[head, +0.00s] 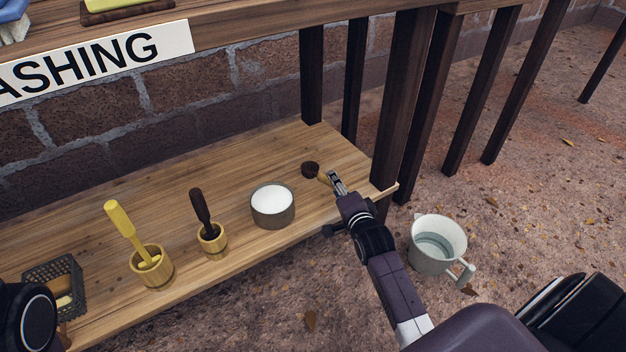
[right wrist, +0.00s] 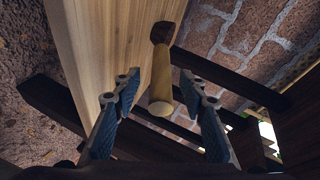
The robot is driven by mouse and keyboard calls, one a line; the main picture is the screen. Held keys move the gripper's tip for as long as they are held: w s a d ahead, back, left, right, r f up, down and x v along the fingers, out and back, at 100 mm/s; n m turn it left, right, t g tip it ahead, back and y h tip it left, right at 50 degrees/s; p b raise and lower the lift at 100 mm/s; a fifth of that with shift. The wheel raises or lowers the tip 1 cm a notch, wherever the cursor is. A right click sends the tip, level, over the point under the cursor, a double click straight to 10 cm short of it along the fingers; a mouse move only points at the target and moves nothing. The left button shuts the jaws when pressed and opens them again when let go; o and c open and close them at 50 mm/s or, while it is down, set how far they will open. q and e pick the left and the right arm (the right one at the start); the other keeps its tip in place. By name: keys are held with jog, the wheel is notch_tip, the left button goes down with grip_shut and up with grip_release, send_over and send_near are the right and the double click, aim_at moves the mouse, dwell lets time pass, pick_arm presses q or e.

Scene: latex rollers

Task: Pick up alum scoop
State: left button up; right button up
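The scoop (head: 310,169) has a dark brown head and a pale wooden handle. It lies near the right end of the low wooden shelf (head: 342,155). My right gripper (head: 336,181) is at the handle end and covers part of it in the head view. In the right wrist view, the scoop (right wrist: 161,90) points its handle toward me, with the dark head farther off. My right gripper (right wrist: 162,88) is open there, with a finger on each side of the handle end and gaps visible. My left gripper is not in view.
A grey pot of white powder (head: 272,204) stands left of the scoop. Farther left are two wooden cups (head: 152,268) (head: 213,241) with handled tools and a dark basket (head: 54,282). A dark table leg (head: 405,95) rises close right. A white jug (head: 437,245) stands on the ground.

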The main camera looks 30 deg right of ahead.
jog(key=shift+w, duration=0.15)
jog(key=shift+c, duration=0.7)
grip_shut()
